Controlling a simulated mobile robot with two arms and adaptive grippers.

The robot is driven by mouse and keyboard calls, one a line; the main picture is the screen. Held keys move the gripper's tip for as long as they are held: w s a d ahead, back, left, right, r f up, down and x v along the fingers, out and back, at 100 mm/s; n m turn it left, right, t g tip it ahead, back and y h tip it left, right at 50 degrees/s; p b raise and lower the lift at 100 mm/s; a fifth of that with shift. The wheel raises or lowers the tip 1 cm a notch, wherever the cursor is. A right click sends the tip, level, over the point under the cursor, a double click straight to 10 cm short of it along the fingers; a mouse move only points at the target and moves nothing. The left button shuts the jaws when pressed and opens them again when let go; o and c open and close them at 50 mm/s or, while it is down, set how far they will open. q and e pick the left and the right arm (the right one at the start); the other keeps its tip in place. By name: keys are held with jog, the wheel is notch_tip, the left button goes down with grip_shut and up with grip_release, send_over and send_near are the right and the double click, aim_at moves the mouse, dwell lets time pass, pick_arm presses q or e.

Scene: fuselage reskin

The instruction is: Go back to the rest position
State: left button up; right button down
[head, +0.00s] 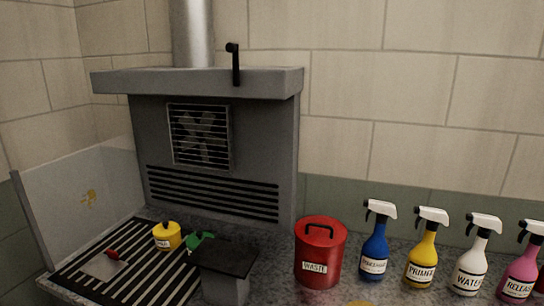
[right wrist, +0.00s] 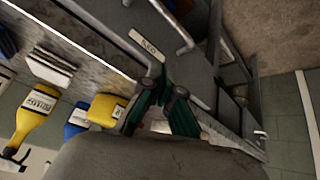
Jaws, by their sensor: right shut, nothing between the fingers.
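My right gripper (right wrist: 166,92) shows in the right wrist view, with dark fingers and green parts drawn together at the tips. It is shut and empty. It is in front of a grey metal frame (right wrist: 192,68) with a white label; I cannot tell whether they touch. Neither gripper shows in the head view, and my left gripper is in no view.
A red waste bin (head: 318,268) and several spray bottles, including a yellow primer bottle (head: 422,262), line the counter's right side. A grey fume hood (head: 215,190) stands behind a slatted grate holding a yellow pot (head: 167,236). A black-topped grey block (head: 224,258) stands in front.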

jog(key=s+d+f+g, duration=0.1)
jog(key=s+f+g, duration=0.25)
jog(key=s, duration=0.35)
notch_tip(320, 180, down, 27)
jog(key=s, duration=0.2)
jog(key=s+d+f+g, duration=0.2)
jog(key=s+d+f, duration=0.1)
jog(key=s+f, duration=1.1)
jog(key=shift+s+f, duration=0.3)
jog(key=shift+s, duration=0.7)
